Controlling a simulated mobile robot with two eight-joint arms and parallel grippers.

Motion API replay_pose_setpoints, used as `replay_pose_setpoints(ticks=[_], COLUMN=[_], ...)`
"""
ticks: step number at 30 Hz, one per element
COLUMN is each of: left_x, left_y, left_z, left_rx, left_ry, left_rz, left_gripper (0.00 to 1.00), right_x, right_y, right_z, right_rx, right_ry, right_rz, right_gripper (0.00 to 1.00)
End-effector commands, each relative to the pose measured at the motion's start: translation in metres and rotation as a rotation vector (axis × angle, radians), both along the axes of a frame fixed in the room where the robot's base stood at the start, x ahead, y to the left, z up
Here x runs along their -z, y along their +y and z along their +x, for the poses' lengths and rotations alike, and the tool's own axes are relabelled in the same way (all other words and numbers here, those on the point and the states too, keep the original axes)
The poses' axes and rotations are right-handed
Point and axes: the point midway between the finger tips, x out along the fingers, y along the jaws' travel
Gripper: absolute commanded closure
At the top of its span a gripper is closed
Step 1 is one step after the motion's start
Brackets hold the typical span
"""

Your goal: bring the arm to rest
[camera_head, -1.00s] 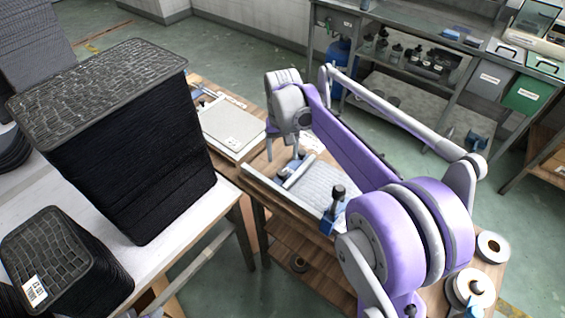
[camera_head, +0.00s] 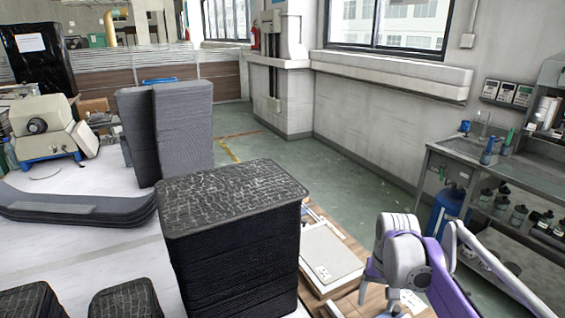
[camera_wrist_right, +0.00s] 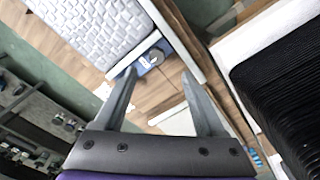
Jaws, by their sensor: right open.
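My right gripper (camera_head: 378,297) shows at the lower right of the head view, at the end of my purple and grey arm. It points down above the wooden table, and its lower end is partly cut off by the frame edge. In the right wrist view the two grey fingers (camera_wrist_right: 159,73) stand apart with nothing between them. Beyond them lie a blue clamp (camera_wrist_right: 152,59) and a pale textured panel (camera_wrist_right: 92,28) on the wooden table. My left gripper is not in view.
A tall stack of black textured panels (camera_head: 240,245) stands left of my right gripper. A pale board (camera_head: 330,257) lies between them. Grey stacks (camera_head: 182,130) stand farther back. A metal bench (camera_head: 455,165) is at the right. Open floor (camera_head: 345,180) lies behind.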

Motion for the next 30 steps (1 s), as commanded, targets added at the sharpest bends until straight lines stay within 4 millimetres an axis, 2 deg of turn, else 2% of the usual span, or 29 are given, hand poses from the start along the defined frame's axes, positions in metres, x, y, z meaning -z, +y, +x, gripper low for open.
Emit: replay_pose_setpoints(ticks=[3, 8, 12, 18, 24, 30], left_x=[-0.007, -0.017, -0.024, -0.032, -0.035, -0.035], left_y=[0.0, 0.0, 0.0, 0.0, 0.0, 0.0], left_z=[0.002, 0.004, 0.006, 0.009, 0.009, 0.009], left_rx=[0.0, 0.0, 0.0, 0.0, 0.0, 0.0], left_ry=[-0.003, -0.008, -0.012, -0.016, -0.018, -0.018], left_rz=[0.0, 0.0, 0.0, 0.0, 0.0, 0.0], left_gripper=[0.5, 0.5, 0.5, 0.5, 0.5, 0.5], right_x=[-0.007, -0.003, 0.011, 0.038, 0.053, 0.054], right_y=[0.021, 0.048, 0.067, 0.084, 0.09, 0.09], right_z=[-0.032, -0.084, -0.129, -0.179, -0.198, -0.199], right_rx=[-0.059, -0.157, -0.238, -0.331, -0.368, -0.371], right_ry=[-0.063, -0.173, -0.269, -0.379, -0.426, -0.43], right_rz=[-0.012, -0.033, -0.053, -0.078, -0.088, -0.088], right_gripper=[0.28, 0.28, 0.28, 0.28, 0.28, 0.28])
